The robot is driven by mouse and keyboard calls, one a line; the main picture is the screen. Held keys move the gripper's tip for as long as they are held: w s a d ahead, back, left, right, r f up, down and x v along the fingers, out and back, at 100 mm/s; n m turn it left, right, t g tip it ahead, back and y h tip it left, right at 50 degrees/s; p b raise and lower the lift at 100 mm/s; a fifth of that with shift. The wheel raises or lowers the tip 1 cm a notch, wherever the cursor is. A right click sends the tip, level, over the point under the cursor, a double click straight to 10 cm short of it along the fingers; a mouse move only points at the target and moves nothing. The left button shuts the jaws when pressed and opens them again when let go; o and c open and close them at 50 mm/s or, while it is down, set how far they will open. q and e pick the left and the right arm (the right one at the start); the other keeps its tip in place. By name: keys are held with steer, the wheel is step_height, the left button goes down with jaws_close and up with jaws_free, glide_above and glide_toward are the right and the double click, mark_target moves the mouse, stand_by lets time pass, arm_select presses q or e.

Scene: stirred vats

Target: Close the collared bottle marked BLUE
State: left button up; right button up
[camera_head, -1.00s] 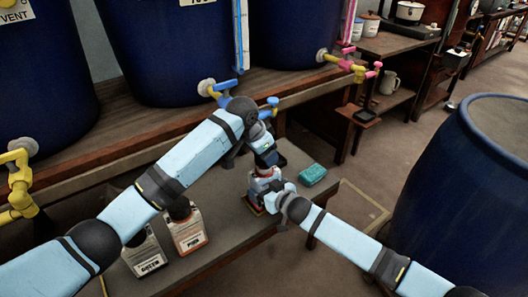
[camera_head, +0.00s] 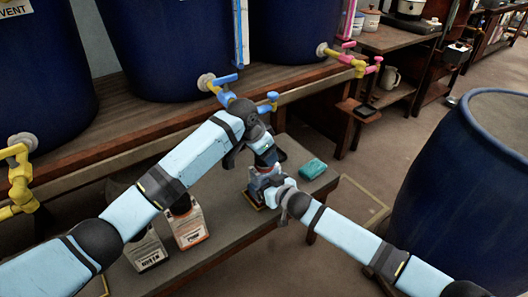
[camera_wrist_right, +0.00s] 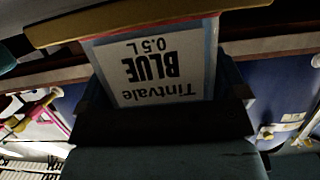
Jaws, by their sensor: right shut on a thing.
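The bottle marked BLUE (camera_wrist_right: 158,68) fills the middle of the right wrist view, its label upside down there. In the head view the bottle (camera_head: 260,181) stands upright on the low bench, mostly covered by my arms. My right gripper (camera_head: 270,190) is shut on its body from the right. My left gripper (camera_head: 268,158) is directly over the bottle's top, pointing down. Its fingers, the bottle's neck and any cap are hidden, so I cannot tell whether it holds something.
Bottles marked PINK (camera_head: 188,226) and GREEN (camera_head: 146,250) stand on the bench (camera_head: 222,222) to the left. A teal sponge-like block (camera_head: 313,169) lies to the right. Taps, including a blue-handled one (camera_head: 219,84), jut out behind. A large blue barrel (camera_head: 455,190) stands at right.

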arm_select(q)
steer(key=shift+f, duration=0.45)
steer(key=o, duration=1)
arm_select(e)
steer(key=o, duration=1)
steer(key=shift+c, duration=0.2)
arm_select(q)
steer(key=p+v, duration=0.2)
steer(key=v, duration=0.3)
steer(key=w+d+p+v, duration=0.1)
steer(key=p+v, duration=0.1)
steer(key=v, duration=0.4)
steer(key=d+r+p+v, duration=0.1)
steer(key=v, duration=0.5)
steer(key=shift+w+a+r+p, duration=0.1)
steer(key=shift+p, duration=0.3)
arm_select(e)
steer(key=v, duration=1.4)
